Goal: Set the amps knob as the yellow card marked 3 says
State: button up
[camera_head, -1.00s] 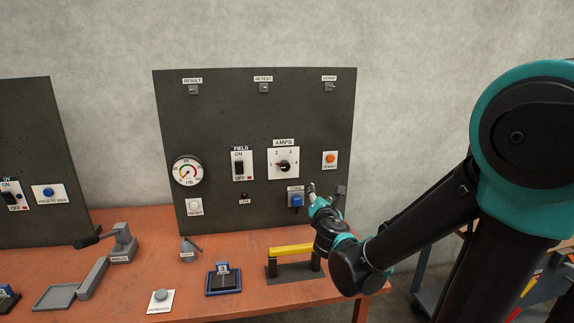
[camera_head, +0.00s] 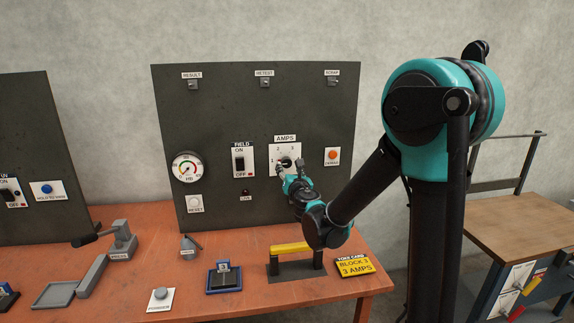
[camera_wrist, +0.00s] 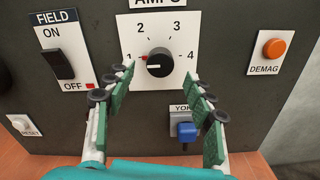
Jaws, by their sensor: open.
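The amps knob (camera_wrist: 158,62) is a black dial on a white plate marked 1 to 4. In the wrist view its pointer mark faces left, at 1. In the head view the knob (camera_head: 286,161) is partly hidden by my gripper. The yellow card (camera_head: 355,267) lies at the table's right end and reads "YOKE CARD, BLOCK 3, 3 AMPS". My gripper (camera_wrist: 160,85) is open and empty, its green-padded fingers spread left and right below the knob, apart from it. It also shows before the panel in the head view (camera_head: 291,171).
A yellow-topped yoke (camera_head: 291,248) stands on the table below my arm. A wooden-topped cart (camera_head: 515,215) is at right.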

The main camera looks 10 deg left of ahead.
aim_at(287, 164)
jog(key=x, duration=0.5)
jog(key=shift+w, duration=0.35)
jog(key=shift+c, duration=0.2)
jog(key=c, duration=1.1)
